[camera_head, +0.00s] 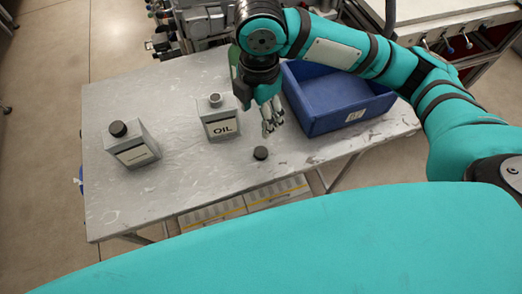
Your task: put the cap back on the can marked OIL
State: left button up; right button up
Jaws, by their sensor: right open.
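The can marked OIL (221,124) stands upright on the metal table, its light neck uncovered on top. A black cap (261,153) lies on the table to the right of the can and nearer me, close to the front edge. My right gripper (271,126) is open and empty, pointing down between the can and the blue bin. It is just beyond the cap and apart from it. My left gripper is not in view.
Another grey can (133,149) with a black cap on stands to the left; its label is unreadable. A blue bin (352,121) stands at the right of the table (180,185). Machinery stands behind. The table's front left is clear.

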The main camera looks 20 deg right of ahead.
jog(key=shift+d+r, duration=0.15)
jog(key=shift+d, duration=0.05)
send_over(261, 151)
notch_tip(261, 151, down, 12)
jog(key=shift+s+a+f+p, duration=0.1)
jog(key=shift+a+f+p, duration=0.05)
jog(key=shift+p, duration=0.3)
jog(key=shift+f, duration=0.35)
notch_tip(261, 151, down, 4)
jog(key=shift+f+p, duration=0.25)
jog(key=shift+p, duration=0.3)
